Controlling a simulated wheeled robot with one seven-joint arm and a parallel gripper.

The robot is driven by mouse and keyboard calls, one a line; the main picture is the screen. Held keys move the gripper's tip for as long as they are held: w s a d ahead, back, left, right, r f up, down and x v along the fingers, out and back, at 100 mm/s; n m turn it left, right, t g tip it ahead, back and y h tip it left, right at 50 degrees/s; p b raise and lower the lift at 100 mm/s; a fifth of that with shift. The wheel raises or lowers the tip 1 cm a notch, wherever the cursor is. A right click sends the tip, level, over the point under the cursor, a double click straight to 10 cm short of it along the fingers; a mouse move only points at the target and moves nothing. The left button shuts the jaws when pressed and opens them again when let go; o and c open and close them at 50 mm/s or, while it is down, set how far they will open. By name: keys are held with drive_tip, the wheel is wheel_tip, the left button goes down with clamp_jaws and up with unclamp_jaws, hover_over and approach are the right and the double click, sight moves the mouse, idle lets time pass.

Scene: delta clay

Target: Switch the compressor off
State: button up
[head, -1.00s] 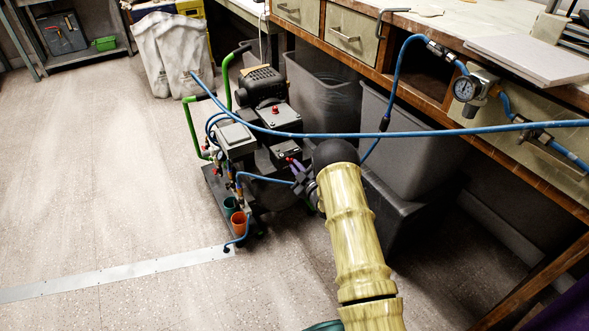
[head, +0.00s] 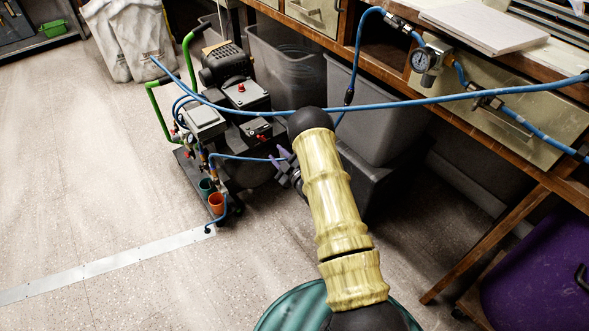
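The compressor (head: 228,134) stands on the floor in the head view, left of centre, in front of the bench. My gripper (head: 281,158) is at the far end of my bamboo-like arm, close to the compressor's right side. Its purple fingers look spread apart with nothing between them. I cannot tell whether they touch the compressor. Part of the gripper is hidden behind my arm.
Grey bins (head: 375,120) stand under the bench. A purple container (head: 540,270) is at lower right. An orange cup (head: 216,203) sits at the compressor's base.

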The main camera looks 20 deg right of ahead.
drive_tip(key=p+v, duration=0.3)
drive_tip(key=v, duration=0.7)
drive_tip(key=shift+a+r, duration=0.1)
